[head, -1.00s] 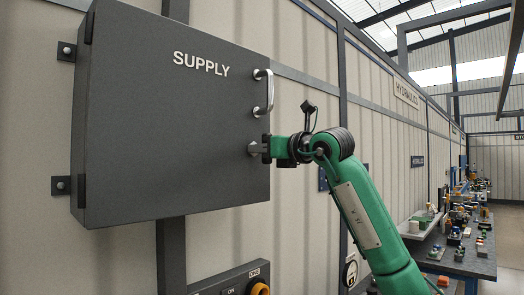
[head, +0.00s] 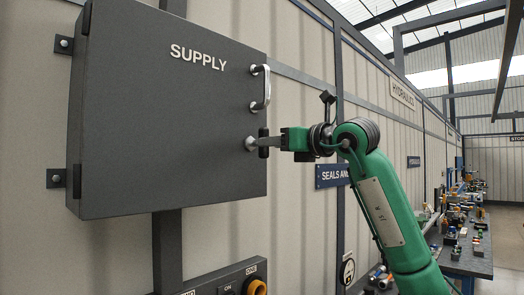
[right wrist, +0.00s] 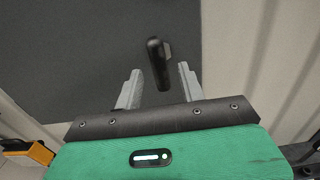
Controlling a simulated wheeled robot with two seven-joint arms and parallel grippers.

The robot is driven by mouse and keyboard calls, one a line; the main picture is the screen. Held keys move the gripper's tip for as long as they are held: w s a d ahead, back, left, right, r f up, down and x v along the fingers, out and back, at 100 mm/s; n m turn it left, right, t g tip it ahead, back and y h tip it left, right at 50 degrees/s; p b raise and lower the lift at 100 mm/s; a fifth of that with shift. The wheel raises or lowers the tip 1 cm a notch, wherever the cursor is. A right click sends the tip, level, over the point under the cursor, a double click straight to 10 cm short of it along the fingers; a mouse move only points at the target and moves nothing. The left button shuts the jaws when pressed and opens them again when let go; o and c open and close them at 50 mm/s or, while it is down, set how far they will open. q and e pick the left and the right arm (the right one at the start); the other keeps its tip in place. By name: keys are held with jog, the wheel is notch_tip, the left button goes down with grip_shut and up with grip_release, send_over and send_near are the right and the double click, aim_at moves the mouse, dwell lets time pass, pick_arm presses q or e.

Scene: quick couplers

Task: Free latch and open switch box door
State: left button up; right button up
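The dark grey switch box marked SUPPLY (head: 165,120) hangs on the wall, and its door looks shut. Its silver bar handle (head: 261,88) is at the door's right edge. Below it is the latch, with a round silver base (head: 251,144) and a black lever (head: 263,150) that stands about upright. My right gripper (head: 270,142) is at the latch, coming from the right. In the right wrist view its fingers (right wrist: 160,82) are apart, with the black lever (right wrist: 158,62) in line with the gap, a little beyond the tips. My left gripper is not in view.
A panel with an ON label and an orange knob (head: 256,287) sits below the box. A workbench (head: 468,262) with many small parts runs along the wall at the right. The space in front of the door looks clear.

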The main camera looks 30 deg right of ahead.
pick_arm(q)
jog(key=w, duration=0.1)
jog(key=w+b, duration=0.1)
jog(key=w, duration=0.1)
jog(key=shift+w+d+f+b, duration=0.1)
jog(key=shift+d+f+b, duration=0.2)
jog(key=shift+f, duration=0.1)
pick_arm(e)
jog(key=v, duration=0.8)
